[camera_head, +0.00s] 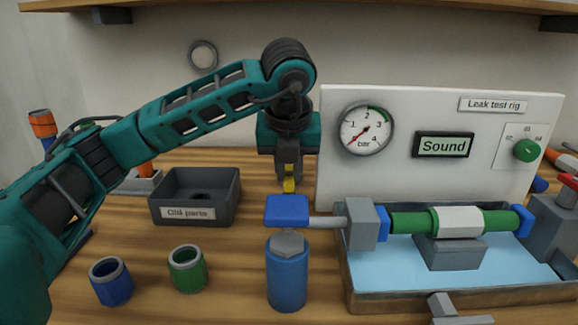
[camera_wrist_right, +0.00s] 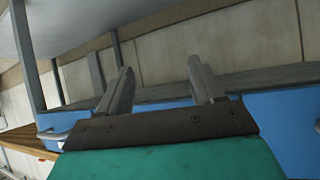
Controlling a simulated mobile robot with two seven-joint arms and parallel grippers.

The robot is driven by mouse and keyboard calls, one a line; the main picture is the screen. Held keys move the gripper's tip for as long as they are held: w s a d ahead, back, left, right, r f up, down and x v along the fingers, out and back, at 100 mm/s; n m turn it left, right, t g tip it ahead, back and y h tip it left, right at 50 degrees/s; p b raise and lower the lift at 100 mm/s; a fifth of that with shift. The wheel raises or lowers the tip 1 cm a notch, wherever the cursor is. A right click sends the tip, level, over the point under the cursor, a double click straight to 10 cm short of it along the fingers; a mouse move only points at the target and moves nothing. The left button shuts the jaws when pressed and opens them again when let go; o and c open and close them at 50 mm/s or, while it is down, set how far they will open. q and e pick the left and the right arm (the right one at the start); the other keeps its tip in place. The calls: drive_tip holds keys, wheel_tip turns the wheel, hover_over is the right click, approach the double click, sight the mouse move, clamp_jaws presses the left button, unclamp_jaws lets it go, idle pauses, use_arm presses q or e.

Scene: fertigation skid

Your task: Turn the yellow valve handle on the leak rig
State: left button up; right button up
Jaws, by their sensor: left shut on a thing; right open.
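The leak test rig (camera_head: 417,100) stands at the right of the head view, with a white panel, a gauge (camera_head: 365,129) with its red needle at the low end, and a display reading "Sound" (camera_head: 443,146). A small yellow handle (camera_head: 289,185) shows above a blue block (camera_head: 287,210) at the rig's left end. My left gripper (camera_head: 289,174) points down from above and is shut on the yellow handle; its jaws hide the handle's upper part. My right gripper (camera_wrist_right: 157,88) shows in the right wrist view, open and empty, away from the rig.
A dark "Old parts" bin (camera_head: 195,196) stands left of the gripper. A blue cup (camera_head: 111,281), a green cup (camera_head: 187,268) and a blue cylinder (camera_head: 287,277) stand at the front. A green-and-white fitting (camera_head: 459,221) lies across the rig's tray. A green knob (camera_head: 526,150) is on the panel.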

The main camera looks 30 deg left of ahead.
use_arm(q)
drive_tip(key=shift+a+m, duration=0.1)
drive_tip(key=shift+m, duration=0.3)
clamp_jaws()
drive_tip(key=shift+m+h+b, duration=0.3)
drive_tip(key=shift+m+b, duration=0.1)
drive_tip(key=shift+m, duration=0.2)
drive_tip(key=shift+s+a+m+t+h, duration=0.15)
drive_tip(key=shift+m+t+h, duration=0.25)
drive_tip(key=shift+m, duration=0.8)
drive_tip(key=shift+m+h, duration=0.5)
drive_tip(key=shift+m, duration=0.5)
drive_tip(key=m+h, duration=0.1)
drive_tip(key=m, duration=0.1)
drive_tip(key=shift+a+m, duration=0.15)
drive_tip(key=shift+m, duration=0.15)
drive_tip(key=m, duration=0.1)
drive_tip(key=m+h+p, duration=0.1)
drive_tip(key=m, duration=0.1)
drive_tip(key=shift+a+r+m+g, duration=0.15)
drive_tip(key=shift+m+g, duration=0.15)
drive_tip(key=shift+g, duration=0.1)
drive_tip(key=m+p, duration=0.1)
drive_tip(key=m+g+h+p, duration=0.1)
drive_tip(key=m, duration=0.1)
drive_tip(key=m+h+p, duration=0.1)
drive_tip(key=m, duration=0.1)
drive_tip(key=shift+w+a, duration=0.1)
drive_tip(key=shift+w, duration=0.2)
drive_tip(key=shift+m, duration=0.3)
